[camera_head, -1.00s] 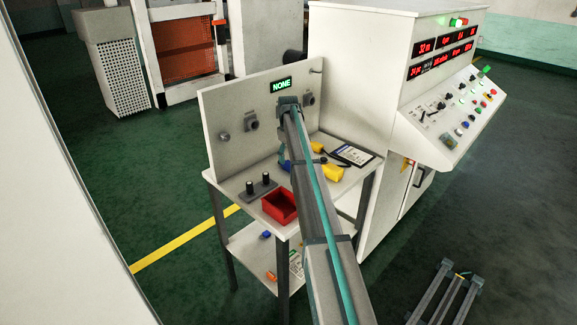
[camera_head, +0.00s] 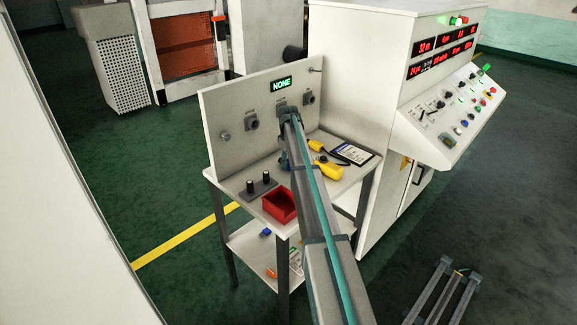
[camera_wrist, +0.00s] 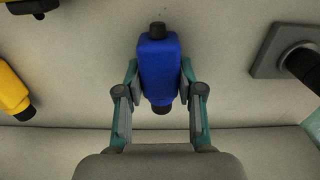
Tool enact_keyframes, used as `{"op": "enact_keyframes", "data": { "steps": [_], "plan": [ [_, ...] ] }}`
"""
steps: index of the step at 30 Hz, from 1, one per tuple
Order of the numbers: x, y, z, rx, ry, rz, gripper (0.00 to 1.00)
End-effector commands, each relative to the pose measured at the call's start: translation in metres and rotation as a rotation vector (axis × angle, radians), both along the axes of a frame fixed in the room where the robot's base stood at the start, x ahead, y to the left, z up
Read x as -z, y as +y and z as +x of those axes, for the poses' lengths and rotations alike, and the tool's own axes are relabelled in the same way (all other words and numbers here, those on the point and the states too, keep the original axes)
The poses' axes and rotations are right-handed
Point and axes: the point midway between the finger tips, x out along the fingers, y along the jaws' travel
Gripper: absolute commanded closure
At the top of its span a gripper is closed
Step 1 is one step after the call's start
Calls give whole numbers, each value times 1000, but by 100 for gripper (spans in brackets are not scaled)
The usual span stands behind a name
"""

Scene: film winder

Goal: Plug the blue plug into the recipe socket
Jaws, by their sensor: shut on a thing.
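The blue plug (camera_wrist: 158,68) is between the two fingers of my gripper (camera_wrist: 159,76) in the wrist view. The gripper is shut on its sides. The plug has dark ends and lies lengthwise up the picture, over the pale table top; I cannot tell whether it touches the table. In the head view my arm largely hides the gripper and plug. The upright panel (camera_head: 235,105) has a green "NONE" display (camera_head: 281,84) and several sockets. One socket (camera_head: 281,105) is just below the display, partly behind my arm; I cannot read which is the recipe socket.
A red bin (camera_head: 279,205) and a plate with two black knobs (camera_head: 258,186) are on the table. Yellow plugs (camera_head: 324,168) and a tablet-like board (camera_head: 351,154) lie at the right. A control cabinet (camera_head: 360,70) stands to the right of the table.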

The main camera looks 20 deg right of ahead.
Motion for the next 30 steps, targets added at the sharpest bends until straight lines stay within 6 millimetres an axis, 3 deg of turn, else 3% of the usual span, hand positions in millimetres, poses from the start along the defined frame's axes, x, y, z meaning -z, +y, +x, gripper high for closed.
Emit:
{"op": "enact_keyframes", "data": {
  "steps": [11, 19, 28, 30],
  "plan": [
    [-5, 0, 0, 0, -1, -1, 100],
    [-33, 0, -1, 0, -3, -1, 100],
    [-89, 15, -53, 0, -4, -2, 100],
    [-95, 21, -72, 0, -2, 0, 100]
  ]
}}
